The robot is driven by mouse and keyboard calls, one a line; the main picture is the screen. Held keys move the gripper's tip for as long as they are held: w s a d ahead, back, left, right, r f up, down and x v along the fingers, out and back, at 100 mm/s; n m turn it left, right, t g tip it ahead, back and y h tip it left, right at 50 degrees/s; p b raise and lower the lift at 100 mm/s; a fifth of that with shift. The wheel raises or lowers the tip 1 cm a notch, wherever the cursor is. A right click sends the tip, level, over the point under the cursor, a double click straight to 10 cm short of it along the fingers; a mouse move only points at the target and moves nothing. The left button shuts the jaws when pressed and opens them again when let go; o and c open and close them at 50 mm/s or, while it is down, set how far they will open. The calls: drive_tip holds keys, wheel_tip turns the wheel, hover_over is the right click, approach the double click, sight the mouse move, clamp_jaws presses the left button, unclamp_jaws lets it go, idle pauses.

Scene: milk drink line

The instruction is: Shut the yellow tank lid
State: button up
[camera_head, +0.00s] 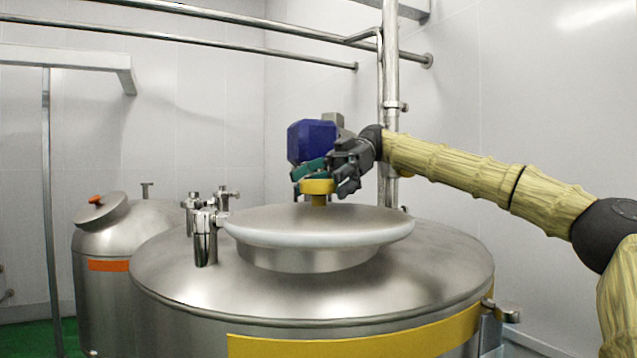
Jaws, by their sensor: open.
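The yellow tank is the large steel tank (185,275) with a yellow band (370,345) around its side. Its round steel lid (320,228) lies almost level over the short collar (300,260) of the opening. The lid reaches further past the collar on the right than on the left. I cannot tell whether a gap is left between lid and collar. A yellow knob (317,187) stands on top of the lid. My gripper (330,178) is open at the knob, with fingers close to its right and back; contact is unclear.
A hinge bracket (206,240) and steel fittings stand at the lid's left edge. A smaller tank (120,235) with an orange band and a tilted lid (101,210) stands at the left. A vertical pipe (391,90) rises behind my gripper. A latch (502,311) sits at the yellow tank's right rim.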

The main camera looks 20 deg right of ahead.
wheel_tip(320, 180, up, 10)
idle(0.6)
